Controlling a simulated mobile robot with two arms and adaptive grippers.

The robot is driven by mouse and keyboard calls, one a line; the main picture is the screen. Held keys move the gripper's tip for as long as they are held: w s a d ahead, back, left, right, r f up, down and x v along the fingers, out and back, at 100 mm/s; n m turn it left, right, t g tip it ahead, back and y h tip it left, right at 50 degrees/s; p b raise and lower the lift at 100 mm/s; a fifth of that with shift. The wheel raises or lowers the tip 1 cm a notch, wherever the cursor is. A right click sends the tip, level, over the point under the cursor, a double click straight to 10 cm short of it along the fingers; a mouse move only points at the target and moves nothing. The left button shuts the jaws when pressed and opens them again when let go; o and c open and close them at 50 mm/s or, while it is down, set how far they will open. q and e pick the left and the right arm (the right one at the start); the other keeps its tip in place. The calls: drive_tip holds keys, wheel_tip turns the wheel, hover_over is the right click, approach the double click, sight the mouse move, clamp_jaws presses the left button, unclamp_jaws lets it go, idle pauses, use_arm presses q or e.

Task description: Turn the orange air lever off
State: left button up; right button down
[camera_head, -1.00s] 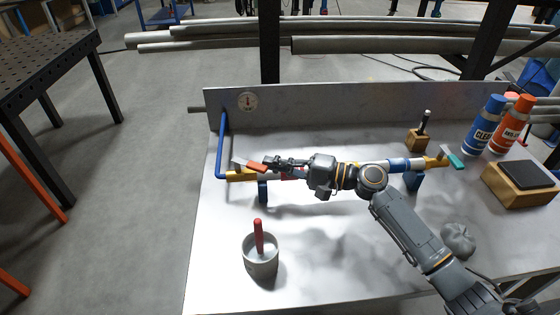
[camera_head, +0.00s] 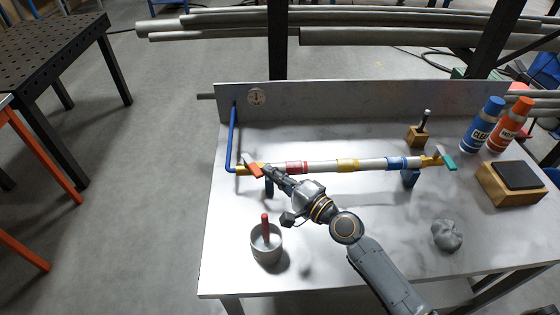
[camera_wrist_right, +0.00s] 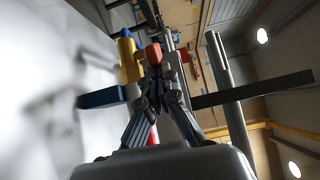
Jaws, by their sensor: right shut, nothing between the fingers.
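The orange air lever (camera_head: 253,169) sits on the brass valve at the left end of the pipe (camera_head: 320,167). Its handle slants across the pipe towards the front right. My right gripper (camera_head: 269,170) is shut and empty, its fingertips close to the right side of the lever, just in front of the pipe. In the right wrist view the orange lever tip (camera_wrist_right: 154,54) shows just beyond the closed fingertips (camera_wrist_right: 155,74). I cannot tell whether they touch. My left gripper is in no view.
A teal lever (camera_head: 446,161) is at the pipe's right end. A grey cup (camera_head: 267,247) with a red-handled tool stands at the front left. Spray cans (camera_head: 482,124), a wooden block with a dark pad (camera_head: 515,182) and a grey lump (camera_head: 446,235) are to the right.

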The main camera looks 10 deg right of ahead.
sight(257, 179)
drive_tip(key=shift+s+a+p, duration=0.25)
drive_tip(key=shift+s+a, duration=0.15)
drive_tip(key=shift+a, duration=0.4)
drive_tip(key=shift+s+a+p, duration=0.25)
drive_tip(key=shift+s+a, duration=0.15)
drive_tip(key=shift+a, duration=0.55)
drive_tip(key=shift+s+a, duration=0.15)
